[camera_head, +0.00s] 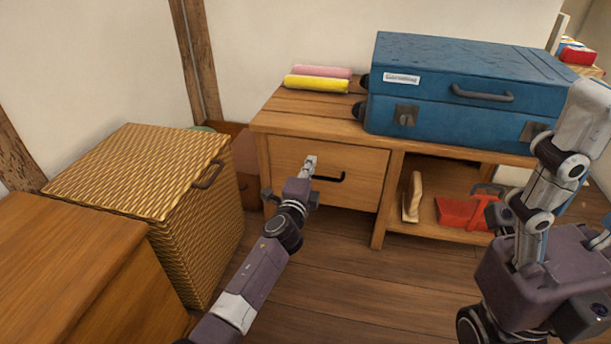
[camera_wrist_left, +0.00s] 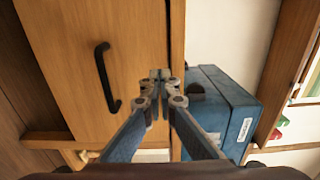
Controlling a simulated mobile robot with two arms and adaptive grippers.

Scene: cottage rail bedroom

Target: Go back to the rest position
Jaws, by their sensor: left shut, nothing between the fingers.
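My left gripper (camera_head: 309,166) is shut and empty in front of the wooden drawer front (camera_head: 285,160), just left of its black handle (camera_head: 330,178). In the left wrist view the shut fingertips (camera_wrist_left: 160,76) show in the middle, with the handle (camera_wrist_left: 105,76) to their left and apart from them. The drawer looks closed. My right arm (camera_head: 545,190) shows at the right of the head view, folded upward; I cannot make out its gripper.
A blue suitcase (camera_head: 465,92) and pink and yellow rolls (camera_head: 317,84) lie on the cabinet top. A brush (camera_head: 412,198) and red dustpan (camera_head: 463,213) are on the open shelf. A wicker hamper (camera_head: 210,235) and wooden chest (camera_head: 60,240) stand left. Floor before the cabinet is clear.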

